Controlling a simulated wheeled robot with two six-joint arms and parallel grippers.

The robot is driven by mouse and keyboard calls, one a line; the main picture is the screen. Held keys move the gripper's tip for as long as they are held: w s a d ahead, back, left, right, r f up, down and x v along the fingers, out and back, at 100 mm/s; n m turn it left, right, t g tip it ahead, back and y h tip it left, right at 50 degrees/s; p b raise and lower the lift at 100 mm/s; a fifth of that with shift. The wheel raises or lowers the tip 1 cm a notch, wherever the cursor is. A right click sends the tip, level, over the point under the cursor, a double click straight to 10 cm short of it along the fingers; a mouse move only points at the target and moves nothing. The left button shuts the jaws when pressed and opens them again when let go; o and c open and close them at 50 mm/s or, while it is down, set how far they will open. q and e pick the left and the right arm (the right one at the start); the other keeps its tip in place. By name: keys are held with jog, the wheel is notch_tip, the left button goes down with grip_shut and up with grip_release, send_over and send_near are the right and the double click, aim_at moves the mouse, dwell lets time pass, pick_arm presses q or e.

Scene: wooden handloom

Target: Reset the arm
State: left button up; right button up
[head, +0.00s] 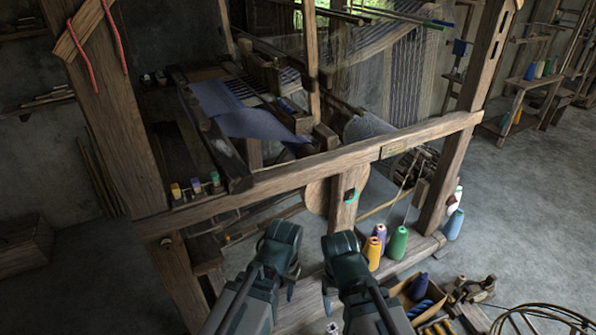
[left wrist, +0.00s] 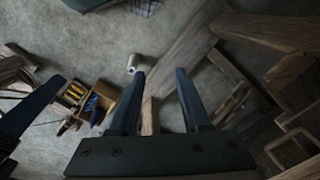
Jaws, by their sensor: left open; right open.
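My left gripper (head: 284,262) is in the lower middle of the head view, in front of the loom's front beam. In the left wrist view its two fingers (left wrist: 160,85) are apart with nothing between them, above the floor and a wooden beam. My right gripper (head: 345,262) is just right of it in the head view, pointing the same way. I see nothing held in it, though its fingertips are partly hidden. The two grippers are close together but apart.
The wooden loom (head: 300,180) with blue cloth (head: 240,112) fills the space ahead. Yarn cones, including a green one (head: 398,243) and an orange one (head: 373,253), stand at its right foot. A box of spools (head: 410,290) sits lower right. Grey floor is open at right.

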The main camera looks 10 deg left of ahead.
pick_arm(q)
jog(key=s+d+m, duration=0.1)
jog(key=s+d, duration=0.2)
jog(key=d, duration=0.1)
notch_tip(320, 180, up, 16)
jog(key=p, duration=1.5)
jog(key=shift+w+a+p, duration=0.2)
jog(key=shift+w+p, duration=0.05)
jog(key=shift+p, duration=0.1)
jog(key=shift+f, duration=0.15)
